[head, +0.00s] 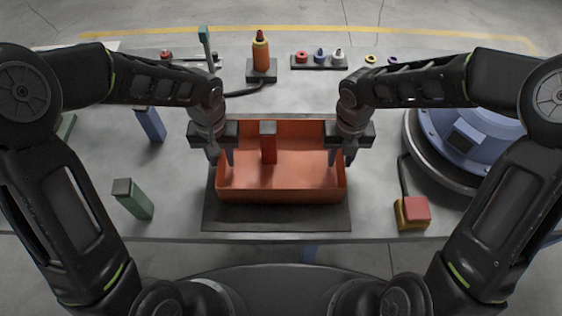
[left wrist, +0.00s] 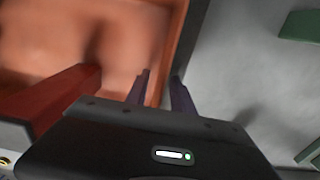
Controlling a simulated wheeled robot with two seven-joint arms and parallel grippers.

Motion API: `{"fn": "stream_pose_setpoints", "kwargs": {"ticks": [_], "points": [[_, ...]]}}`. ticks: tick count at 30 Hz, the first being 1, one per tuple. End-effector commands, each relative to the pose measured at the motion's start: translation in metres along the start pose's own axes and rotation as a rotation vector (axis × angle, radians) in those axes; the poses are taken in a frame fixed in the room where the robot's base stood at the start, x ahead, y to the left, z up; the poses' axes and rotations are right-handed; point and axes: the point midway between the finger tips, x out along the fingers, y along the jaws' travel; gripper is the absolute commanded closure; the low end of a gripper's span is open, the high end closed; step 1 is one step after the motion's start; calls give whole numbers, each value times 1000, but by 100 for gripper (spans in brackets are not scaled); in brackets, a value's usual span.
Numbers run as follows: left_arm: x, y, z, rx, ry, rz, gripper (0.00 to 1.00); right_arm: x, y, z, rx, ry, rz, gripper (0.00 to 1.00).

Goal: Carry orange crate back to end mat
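The orange crate (head: 281,196) sits over the dark mat (head: 277,218) at the table's front middle and appears to rest on it. A red block with a dark top (head: 268,147) stands upright inside the crate. My left gripper (head: 221,158) is at the crate's left wall and my right gripper (head: 341,158) at its right wall, fingers pointing down. In the left wrist view, the left fingers (left wrist: 160,76) are apart, one on each side of the crate wall (left wrist: 174,45). The right fingers also look apart, straddling the right wall.
A green block (head: 134,199) and a blue block (head: 150,124) stand left. A red button box (head: 412,212) and a blue round machine (head: 465,145) are at right. An orange bottle (head: 261,52) and a small-parts rack (head: 319,62) stand behind the crate.

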Motion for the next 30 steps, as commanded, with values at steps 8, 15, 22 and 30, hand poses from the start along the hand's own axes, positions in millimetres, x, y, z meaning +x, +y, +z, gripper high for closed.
{"fn": "stream_pose_setpoints", "kwargs": {"ticks": [8, 15, 22, 30], "points": [[0, 0, 0, 0, -1, 0, 75, 0, 0, 0, 0, 0, 0, 75], [0, 0, 0, 0, -1, 0, 95, 0, 0, 0, 0, 0, 0, 95], [0, 0, 0, 0, -1, 0, 100, 0, 0, 0, 0, 0, 0, 100], [0, 0, 0, 0, -1, 0, 100, 0, 0, 0, 0, 0, 0, 100]]}}
